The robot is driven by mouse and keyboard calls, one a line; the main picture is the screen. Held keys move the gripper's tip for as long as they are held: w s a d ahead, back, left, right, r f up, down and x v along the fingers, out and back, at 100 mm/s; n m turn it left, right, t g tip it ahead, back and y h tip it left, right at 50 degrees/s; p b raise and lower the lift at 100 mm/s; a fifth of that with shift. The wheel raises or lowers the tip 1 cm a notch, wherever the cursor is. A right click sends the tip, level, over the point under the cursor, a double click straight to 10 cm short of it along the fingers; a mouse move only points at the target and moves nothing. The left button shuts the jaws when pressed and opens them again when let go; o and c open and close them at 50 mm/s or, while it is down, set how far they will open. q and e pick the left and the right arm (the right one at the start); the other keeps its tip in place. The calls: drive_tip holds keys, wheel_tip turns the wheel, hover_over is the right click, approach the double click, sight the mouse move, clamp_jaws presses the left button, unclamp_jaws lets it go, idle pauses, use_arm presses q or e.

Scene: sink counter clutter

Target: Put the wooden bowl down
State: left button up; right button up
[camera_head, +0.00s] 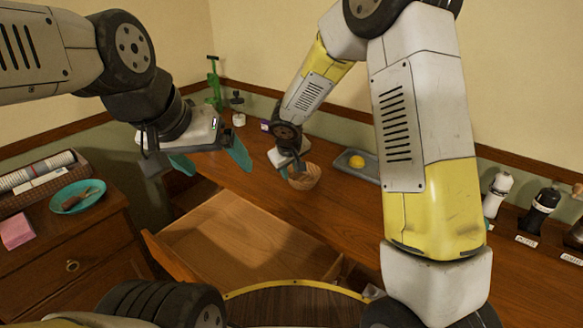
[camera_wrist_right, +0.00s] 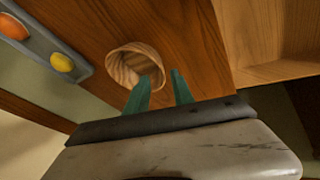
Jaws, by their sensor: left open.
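The wooden bowl (camera_head: 304,179) is on the wooden counter near its front edge, below my right gripper (camera_head: 291,168). In the right wrist view the bowl (camera_wrist_right: 122,64) has its mouth facing the camera. The teal fingers of my right gripper (camera_wrist_right: 160,84) are apart. One fingertip overlaps the bowl's rim and the other is just outside it, with counter visible in the gap. Contact with the bowl cannot be told.
A grey tray (camera_head: 342,164) with a yellow fruit (camera_head: 357,161) stands right of the bowl. An open drawer (camera_head: 235,240) juts out below the counter. A teal plate (camera_head: 92,190) is on the left cabinet. Bottles (camera_head: 497,194) stand at the right.

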drive_tip(key=s+d+r+m, duration=0.4)
drive_tip(key=s+d+r, duration=0.8)
drive_tip(key=r, duration=0.4)
drive_tip(key=s+d+r+m+y, duration=0.1)
drive_tip(key=s+d+r, duration=0.1)
drive_tip(key=s, duration=0.6)
drive_tip(key=s+d+r+m+y, duration=0.1)
drive_tip(key=s+d+r, duration=0.1)
drive_tip(key=s, duration=0.7)
drive_tip(key=shift+r+m+t, duration=0.3)
drive_tip(key=shift+r, duration=0.2)
